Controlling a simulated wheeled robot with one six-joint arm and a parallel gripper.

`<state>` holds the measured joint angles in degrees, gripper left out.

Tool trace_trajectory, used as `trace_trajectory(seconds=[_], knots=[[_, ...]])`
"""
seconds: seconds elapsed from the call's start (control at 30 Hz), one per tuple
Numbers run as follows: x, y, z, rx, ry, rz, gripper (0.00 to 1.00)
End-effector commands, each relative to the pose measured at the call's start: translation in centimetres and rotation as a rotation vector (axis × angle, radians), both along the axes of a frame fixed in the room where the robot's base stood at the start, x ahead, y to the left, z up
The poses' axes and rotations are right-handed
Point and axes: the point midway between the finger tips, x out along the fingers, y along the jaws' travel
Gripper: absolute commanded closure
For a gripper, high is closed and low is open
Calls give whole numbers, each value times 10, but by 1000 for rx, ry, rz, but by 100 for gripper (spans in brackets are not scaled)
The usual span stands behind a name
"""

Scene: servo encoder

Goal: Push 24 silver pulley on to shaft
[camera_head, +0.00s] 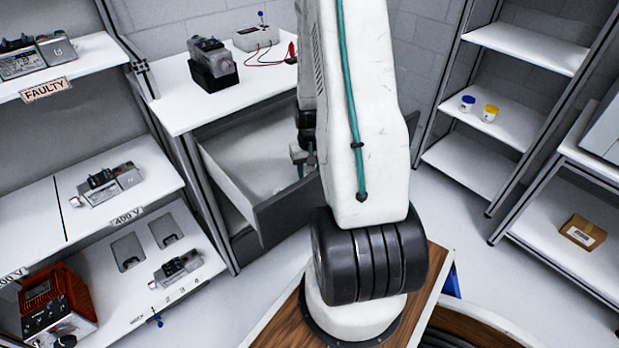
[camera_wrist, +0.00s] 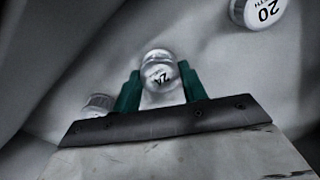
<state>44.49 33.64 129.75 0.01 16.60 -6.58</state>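In the wrist view, a silver pulley (camera_wrist: 158,76) with a marking that reads as 24 upside down sits between the two green fingers of my gripper (camera_wrist: 160,88). The fingers flank it closely on both sides; I cannot tell whether they touch it. In the head view my gripper (camera_head: 306,158) is at the open drawer (camera_head: 240,168) under the workbench, mostly hidden by my arm. The pulley does not show in the head view. No shaft can be made out clearly in either view.
A second pulley marked 20 (camera_wrist: 262,12) lies at the top right of the wrist view. A third round silver part (camera_wrist: 98,104) is half hidden at left. The workbench (camera_head: 180,108) holds a motor on a black stand (camera_head: 212,62) and a meter (camera_head: 256,38). Shelves stand both sides.

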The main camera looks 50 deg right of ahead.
Motion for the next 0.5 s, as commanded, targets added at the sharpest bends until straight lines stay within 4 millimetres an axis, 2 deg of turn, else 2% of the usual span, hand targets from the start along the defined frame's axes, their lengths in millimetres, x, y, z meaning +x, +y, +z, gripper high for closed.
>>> trace_trajectory(seconds=[0.17, 0.5], knots=[[0, 0, 2, -1, -1, 0, 87], [0, 0, 34, -1, -2, 0, 87]])
